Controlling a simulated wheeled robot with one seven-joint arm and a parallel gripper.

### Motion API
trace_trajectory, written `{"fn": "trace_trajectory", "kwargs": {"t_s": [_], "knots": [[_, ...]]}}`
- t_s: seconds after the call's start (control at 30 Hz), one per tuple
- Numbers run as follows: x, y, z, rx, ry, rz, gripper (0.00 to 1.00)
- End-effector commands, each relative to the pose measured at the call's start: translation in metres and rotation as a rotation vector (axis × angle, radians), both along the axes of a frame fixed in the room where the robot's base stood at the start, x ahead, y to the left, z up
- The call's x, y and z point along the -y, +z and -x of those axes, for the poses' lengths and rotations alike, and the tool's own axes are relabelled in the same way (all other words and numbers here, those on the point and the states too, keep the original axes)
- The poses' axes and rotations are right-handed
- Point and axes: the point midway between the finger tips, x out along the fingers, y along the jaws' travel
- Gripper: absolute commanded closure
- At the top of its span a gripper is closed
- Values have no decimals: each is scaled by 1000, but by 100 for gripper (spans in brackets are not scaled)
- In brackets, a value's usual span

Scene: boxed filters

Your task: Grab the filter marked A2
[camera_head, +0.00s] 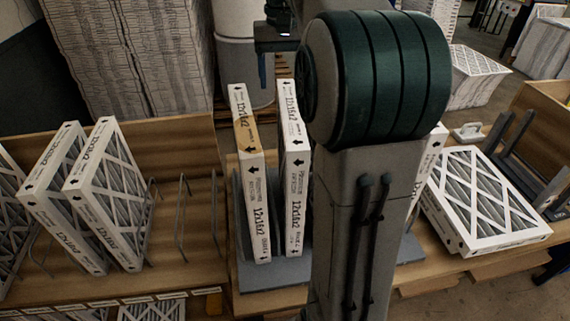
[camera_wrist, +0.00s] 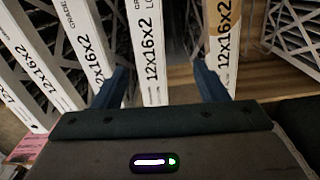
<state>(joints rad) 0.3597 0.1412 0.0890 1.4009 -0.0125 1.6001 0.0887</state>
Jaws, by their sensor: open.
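I cannot read an A2 mark on any filter. In the wrist view my gripper (camera_wrist: 158,74) is open, one finger on each side of a white-edged filter (camera_wrist: 150,52) printed 12x16x2. I cannot tell if the fingers touch it. A filter with a tan strip (camera_wrist: 225,30) stands just right of the right finger. More white filters (camera_wrist: 82,42) lean at the left. In the head view the tan-strip filter (camera_head: 247,165) and a plain white one (camera_head: 293,175) stand upright in a grey rack. My arm hides what stands right of them; the fingers are not clear there.
White filters (camera_head: 110,195) lean on a wooden shelf at the left, beside empty wire dividers (camera_head: 182,215). Filters lie flat (camera_head: 485,200) on the right, near an empty grey rack (camera_head: 515,150). Wrapped stacks (camera_head: 165,55) stand behind.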

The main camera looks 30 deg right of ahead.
Motion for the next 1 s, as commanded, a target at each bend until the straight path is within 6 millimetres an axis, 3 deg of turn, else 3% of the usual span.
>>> {"fn": "trace_trajectory", "kwargs": {"t_s": [0.3,0.57,0.8,1.0], "knots": [[8,-58,3,-3,-17,-1,34],[8,-78,2,-1,-13,0,34],[15,-112,1,-5,-11,-2,34],[14,-126,1,0,-10,0,34]]}}
